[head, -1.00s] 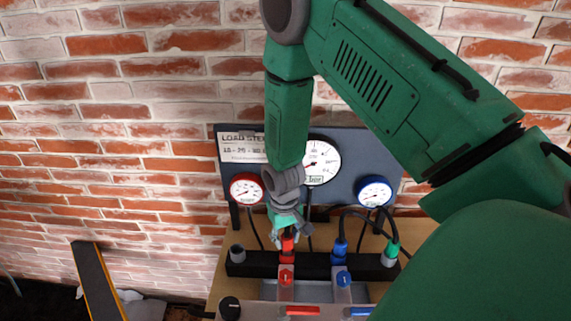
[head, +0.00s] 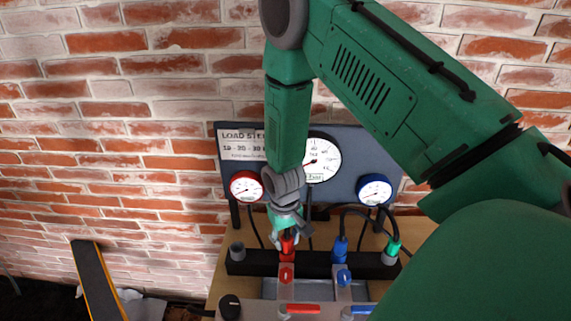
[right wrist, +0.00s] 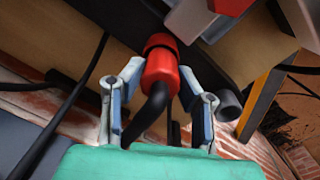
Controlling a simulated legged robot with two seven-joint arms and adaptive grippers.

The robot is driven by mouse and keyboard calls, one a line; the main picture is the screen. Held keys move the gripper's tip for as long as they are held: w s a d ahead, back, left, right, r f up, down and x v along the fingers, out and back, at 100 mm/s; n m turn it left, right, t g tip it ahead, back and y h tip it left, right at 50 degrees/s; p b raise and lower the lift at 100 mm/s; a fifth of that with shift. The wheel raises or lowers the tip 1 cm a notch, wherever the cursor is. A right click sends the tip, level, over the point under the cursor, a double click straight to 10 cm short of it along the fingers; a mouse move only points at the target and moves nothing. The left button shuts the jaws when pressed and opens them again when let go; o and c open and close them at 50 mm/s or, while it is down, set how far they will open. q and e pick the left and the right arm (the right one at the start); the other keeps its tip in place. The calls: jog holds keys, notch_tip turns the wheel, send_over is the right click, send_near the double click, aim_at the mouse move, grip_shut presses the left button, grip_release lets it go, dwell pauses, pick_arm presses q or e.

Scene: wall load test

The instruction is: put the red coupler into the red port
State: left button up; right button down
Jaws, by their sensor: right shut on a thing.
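The red coupler (head: 288,243) stands at the black rail (head: 318,260) in the head view, with a black hose from its rear end. In the right wrist view the red coupler (right wrist: 160,70) lies between the two fingers, its far end close to the rail. My right gripper (head: 287,236) is shut on it; it also shows in the right wrist view (right wrist: 160,90). Whether the coupler is seated in the rail or lifted clear, I cannot tell. A red marked piece on a grey block, apparently the red port (head: 286,274), is just in front of the coupler. My left gripper is not in view.
A blue coupler (head: 340,248) and a green coupler (head: 393,248) with hoses stand to the right. A grey empty-looking socket (head: 237,251) is at the rail's left end. Red (head: 302,309) and blue levers lie in front. The gauge panel (head: 345,200) stands close behind.

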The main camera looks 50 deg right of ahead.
aim_at(287, 232)
jog(key=shift+f, duration=0.15)
jog(key=c, duration=0.6)
grip_release()
notch_tip(287, 232, up, 5)
jog(key=p, duration=0.4)
jog(key=shift+r+p, duration=0.2)
jog(key=shift+p, duration=0.15)
jog(key=shift+r+p, duration=0.5)
jog(key=shift+r, duration=0.85)
jog(key=shift+s+f, duration=0.1)
